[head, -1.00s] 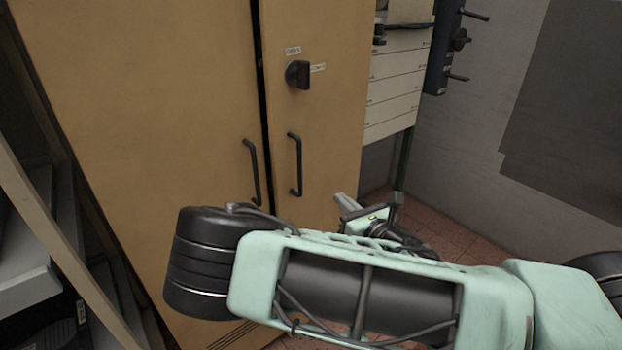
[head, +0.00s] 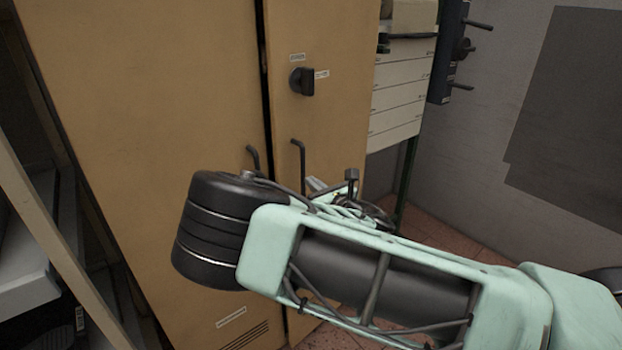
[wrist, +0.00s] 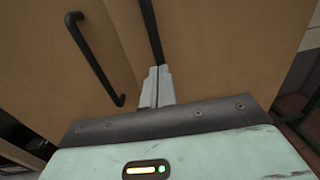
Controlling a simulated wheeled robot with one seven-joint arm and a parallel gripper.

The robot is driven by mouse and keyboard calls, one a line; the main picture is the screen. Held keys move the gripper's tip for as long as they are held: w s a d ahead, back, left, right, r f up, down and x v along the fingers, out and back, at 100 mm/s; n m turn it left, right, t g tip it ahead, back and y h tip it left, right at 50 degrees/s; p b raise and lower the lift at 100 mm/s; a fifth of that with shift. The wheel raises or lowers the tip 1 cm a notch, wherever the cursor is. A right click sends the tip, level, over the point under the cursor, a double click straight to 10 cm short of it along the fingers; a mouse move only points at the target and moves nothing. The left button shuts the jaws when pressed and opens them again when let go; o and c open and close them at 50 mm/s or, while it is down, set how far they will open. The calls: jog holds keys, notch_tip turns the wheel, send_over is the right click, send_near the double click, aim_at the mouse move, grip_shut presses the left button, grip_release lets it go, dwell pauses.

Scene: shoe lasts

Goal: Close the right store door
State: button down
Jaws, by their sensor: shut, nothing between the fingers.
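The right store door (head: 338,115) is a tan panel with a black knob (head: 302,82) and a black bar handle (head: 300,160). It stands almost flush with the left door (head: 150,110), with a narrow dark gap between them. My gripper (head: 316,186) is in front of the right door near its handle, partly hidden by my wrist. In the wrist view, my gripper's pale fingers (wrist: 158,72) are together and empty, at the lower end of the right door's handle (wrist: 151,30). I cannot tell whether they touch the door. The left door's handle (wrist: 95,60) is to their left.
A white drawer unit (head: 400,95) stands right of the store. A dark panel with pegs (head: 447,60) is on the grey wall (head: 490,130). A shelf rack (head: 40,230) stands at the left. Some tiled floor (head: 440,235) is open at the right.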

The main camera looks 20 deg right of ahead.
aim_at(290, 170)
jog(key=shift+x, duration=0.8)
jog(key=w+a, duration=0.1)
jog(key=w+a+b, duration=0.1)
jog(key=w, duration=0.1)
jog(key=shift+w+a+f, duration=0.1)
jog(key=shift+w, duration=0.05)
jog(key=shift+w+a+r, duration=0.15)
jog(key=shift+a+r, duration=0.05)
jog(key=shift+r, duration=0.1)
